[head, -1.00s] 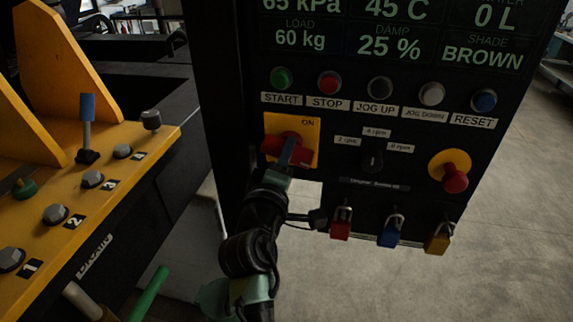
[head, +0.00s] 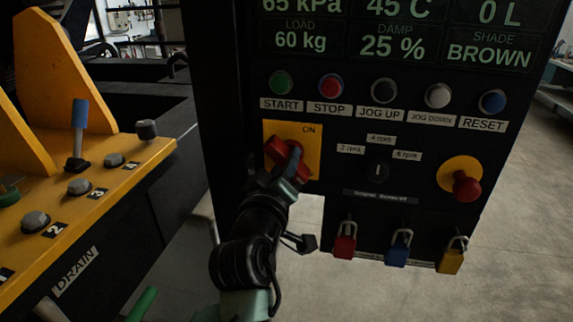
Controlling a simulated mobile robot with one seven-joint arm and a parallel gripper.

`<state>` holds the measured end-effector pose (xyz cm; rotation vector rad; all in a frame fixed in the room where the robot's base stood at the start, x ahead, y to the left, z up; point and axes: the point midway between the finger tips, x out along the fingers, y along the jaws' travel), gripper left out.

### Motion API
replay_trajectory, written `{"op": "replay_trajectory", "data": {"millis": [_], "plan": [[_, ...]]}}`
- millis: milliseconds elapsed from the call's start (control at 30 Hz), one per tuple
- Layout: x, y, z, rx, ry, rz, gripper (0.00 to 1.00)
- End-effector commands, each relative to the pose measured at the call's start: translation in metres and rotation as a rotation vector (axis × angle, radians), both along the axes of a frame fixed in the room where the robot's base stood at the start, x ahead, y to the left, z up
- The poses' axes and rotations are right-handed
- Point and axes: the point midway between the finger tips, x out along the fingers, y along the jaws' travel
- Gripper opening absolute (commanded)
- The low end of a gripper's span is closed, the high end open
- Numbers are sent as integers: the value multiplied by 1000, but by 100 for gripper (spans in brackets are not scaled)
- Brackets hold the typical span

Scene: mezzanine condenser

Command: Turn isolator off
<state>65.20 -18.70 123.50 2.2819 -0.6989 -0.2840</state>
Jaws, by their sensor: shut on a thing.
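The isolator is a red rotary handle (head: 277,149) on a yellow square plate (head: 311,146) marked "ON" at its upper right. It sits on the dark control panel under the START and STOP buttons. The handle lies diagonally, from upper left to lower right. My gripper (head: 292,165) reaches up from below and is shut on the handle. The gripper and wrist hide the lower right part of the handle and the plate's lower edge. Any OFF mark is not visible.
A row of buttons (head: 383,92) runs above the isolator. A black selector (head: 377,171) and a red mushroom button (head: 466,187) are to its right. Red (head: 344,246), blue (head: 397,253) and yellow (head: 450,260) padlocks hang below. A yellow lever console (head: 95,190) stands at left.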

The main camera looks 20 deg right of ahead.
Motion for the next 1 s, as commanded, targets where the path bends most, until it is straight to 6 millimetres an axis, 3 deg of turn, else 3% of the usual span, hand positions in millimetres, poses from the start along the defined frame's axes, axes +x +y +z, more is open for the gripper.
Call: {"op": "replay_trajectory", "data": {"millis": [300,333,500,833,1000], "plan": [[0,0,-1,8,-1,1,0],[0,0,-1,8,-1,1,32],[0,0,-1,5,-1,1,60],[-2,1,-1,4,-2,1,60],[-15,11,-2,2,-2,3,60]]}}
